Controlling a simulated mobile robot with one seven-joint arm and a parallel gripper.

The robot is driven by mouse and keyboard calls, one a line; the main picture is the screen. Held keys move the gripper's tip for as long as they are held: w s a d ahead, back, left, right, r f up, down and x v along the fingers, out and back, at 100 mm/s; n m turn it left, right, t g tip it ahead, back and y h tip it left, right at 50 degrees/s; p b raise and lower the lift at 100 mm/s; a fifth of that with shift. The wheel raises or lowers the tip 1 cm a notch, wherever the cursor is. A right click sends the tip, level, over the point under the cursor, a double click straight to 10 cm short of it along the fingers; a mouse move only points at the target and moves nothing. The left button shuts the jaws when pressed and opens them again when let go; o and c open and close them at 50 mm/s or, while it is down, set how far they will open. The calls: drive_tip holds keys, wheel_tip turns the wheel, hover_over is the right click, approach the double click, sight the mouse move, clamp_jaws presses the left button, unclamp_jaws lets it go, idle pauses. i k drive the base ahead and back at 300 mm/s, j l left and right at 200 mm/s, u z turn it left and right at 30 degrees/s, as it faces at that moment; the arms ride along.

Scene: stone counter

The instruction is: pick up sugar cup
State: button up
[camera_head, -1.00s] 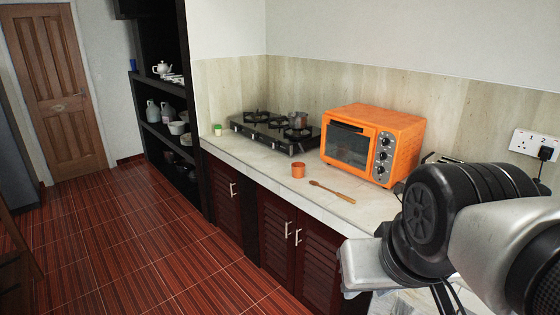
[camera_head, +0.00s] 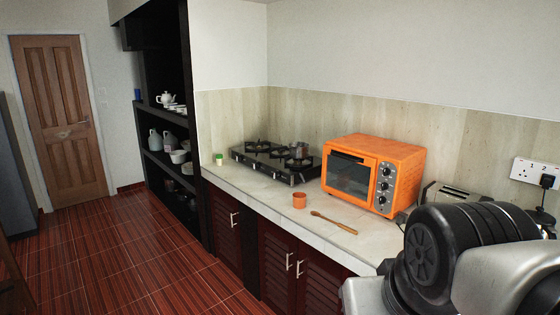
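A small orange cup (camera_head: 299,200) stands upright on the stone counter (camera_head: 272,205), near its front edge and in front of the orange oven. A small white jar with a green top (camera_head: 219,159) stands at the counter's far left end. I cannot tell from labels which of them is the sugar cup. My arm fills the lower right corner, well to the right of the cup. My gripper's fingers are not in view.
An orange oven (camera_head: 372,172) stands behind the cup. A wooden spoon (camera_head: 334,222) lies to the cup's right. A black gas stove (camera_head: 276,160) with a metal pot is behind left. A toaster (camera_head: 440,196) is near my arm. Floor is clear at left.

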sight(299, 201)
drive_tip(key=z, duration=0.25)
drive_tip(key=i+j+z, duration=0.15)
drive_tip(key=z, duration=0.25)
drive_tip(key=i+j+z, duration=0.15)
drive_tip(key=z, duration=0.25)
drive_tip(key=i+j+z, duration=0.1)
drive_tip(key=j+z, duration=0.2)
drive_tip(key=z, duration=0.15)
drive_tip(key=i+j+z, duration=0.25)
drive_tip(key=j, duration=0.3)
drive_tip(key=j+z, duration=0.2)
drive_tip(key=j, duration=0.3)
drive_tip(key=i+j+z, duration=0.1)
drive_tip(key=j, duration=2.4)
drive_tip(key=i+z, duration=0.05)
drive_tip(key=i, duration=0.05)
